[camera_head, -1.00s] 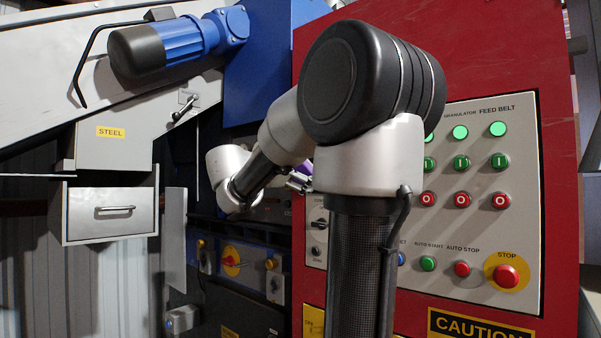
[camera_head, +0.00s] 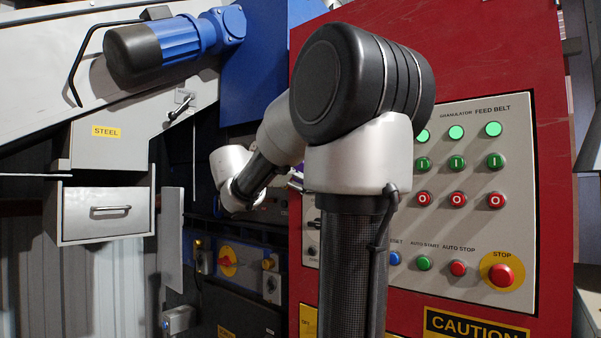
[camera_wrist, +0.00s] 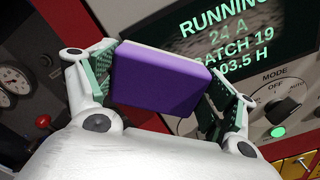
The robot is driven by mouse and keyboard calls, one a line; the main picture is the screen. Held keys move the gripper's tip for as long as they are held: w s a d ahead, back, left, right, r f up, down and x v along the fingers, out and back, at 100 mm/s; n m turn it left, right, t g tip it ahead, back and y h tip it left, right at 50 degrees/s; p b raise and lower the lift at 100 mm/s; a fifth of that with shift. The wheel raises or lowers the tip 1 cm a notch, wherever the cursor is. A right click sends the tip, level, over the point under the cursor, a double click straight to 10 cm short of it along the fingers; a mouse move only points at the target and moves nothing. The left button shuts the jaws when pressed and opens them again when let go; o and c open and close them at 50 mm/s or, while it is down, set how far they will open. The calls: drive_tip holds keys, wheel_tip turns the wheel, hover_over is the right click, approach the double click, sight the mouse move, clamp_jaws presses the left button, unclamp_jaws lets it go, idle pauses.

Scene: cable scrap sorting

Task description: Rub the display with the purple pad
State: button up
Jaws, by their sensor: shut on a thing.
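The purple pad (camera_wrist: 158,82) is a block with a pale edge along its far side, seen in the wrist view. My gripper (camera_wrist: 162,76) is shut on it, with one green-padded finger at each side. The display (camera_wrist: 268,48) is a dark screen with pale green text, including RUNNING and BATCH 19. The pad overlaps the display's lower left part in this view. I cannot tell whether they touch. In the head view my own arm hides the display and most of the gripper; only a sliver of purple shows beside the arm.
A MODE knob (camera_wrist: 281,109) and a lit green button (camera_wrist: 278,132) sit below the display. Round gauges (camera_wrist: 14,80) are at the left of the wrist view. In the head view, a red STOP button (camera_head: 501,275) and several other buttons are right of my arm.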

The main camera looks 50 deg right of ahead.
drive_tip(key=shift+s, duration=0.15)
drive_tip(key=shift+s, duration=1.65)
drive_tip(key=s+d, duration=0.1)
drive_tip(key=s, duration=0.9)
drive_tip(key=shift+s, duration=0.35)
drive_tip(key=shift+w+d, duration=0.1)
drive_tip(key=shift+w, duration=0.05)
drive_tip(key=shift+w+a, duration=0.15)
drive_tip(key=shift+w, duration=2.2)
drive_tip(key=shift+w+a, duration=0.2)
drive_tip(key=shift+w, duration=2.15)
drive_tip(key=shift+w+a, duration=0.15)
drive_tip(key=shift+w, duration=2.2)
drive_tip(key=shift+c, duration=0.4)
drive_tip(key=shift+s+a, duration=0.15)
drive_tip(key=shift+a, duration=1.4)
drive_tip(key=shift+s+a, duration=0.15)
drive_tip(key=shift+a, duration=1.35)
